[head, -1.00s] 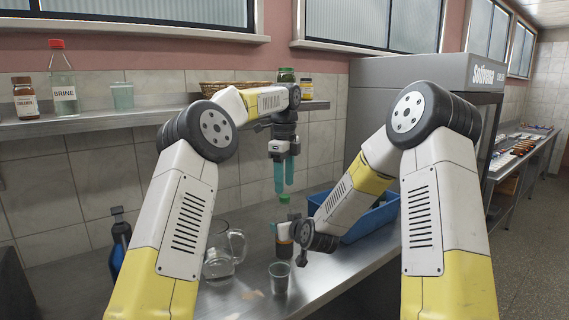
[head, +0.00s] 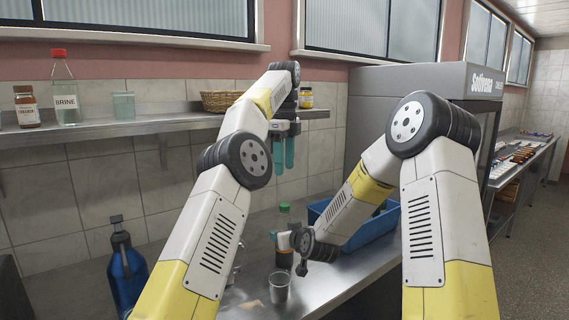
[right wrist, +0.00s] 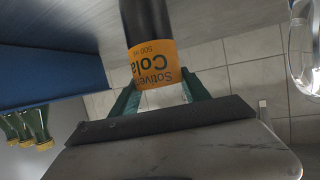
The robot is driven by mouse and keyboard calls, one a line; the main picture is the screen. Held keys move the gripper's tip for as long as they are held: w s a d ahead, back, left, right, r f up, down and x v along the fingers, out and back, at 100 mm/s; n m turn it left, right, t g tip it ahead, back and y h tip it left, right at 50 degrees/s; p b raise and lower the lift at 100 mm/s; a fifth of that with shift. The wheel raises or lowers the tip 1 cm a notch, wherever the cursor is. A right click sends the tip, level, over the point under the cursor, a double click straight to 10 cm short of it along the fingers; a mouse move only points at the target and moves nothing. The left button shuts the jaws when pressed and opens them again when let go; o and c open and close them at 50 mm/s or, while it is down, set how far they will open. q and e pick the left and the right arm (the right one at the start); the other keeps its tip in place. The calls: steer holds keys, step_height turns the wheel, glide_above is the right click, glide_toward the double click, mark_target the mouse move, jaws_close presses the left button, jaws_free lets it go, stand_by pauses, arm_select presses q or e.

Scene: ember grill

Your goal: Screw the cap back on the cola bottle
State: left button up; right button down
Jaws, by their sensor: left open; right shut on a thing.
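The cola bottle (head: 284,258) stands upright on the steel counter, dark with an orange label. A green cap (head: 284,207) sits at its top; how tightly it is seated I cannot tell. My right gripper (right wrist: 161,88) is shut on the bottle, its teal fingers on either side of the label; the label also shows in the right wrist view (right wrist: 158,62). My left gripper (head: 283,155) is open and empty, pointing down above the cap with a clear gap between. The cap is out of sight in the right wrist view.
A cup (head: 280,288) stands in front of the bottle. A blue crate (head: 352,238) is behind and to the right. A dark blue bottle (head: 127,270) stands at left. A glass jug is mostly hidden behind my left arm. The shelf (head: 150,124) runs along the wall.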

steer(key=shift+c, duration=2.2)
jaws_free()
steer(key=v, duration=0.7)
steer(key=shift+s+r, duration=0.15)
steer(key=shift+s, duration=0.2)
steer(key=shift+d, duration=0.15)
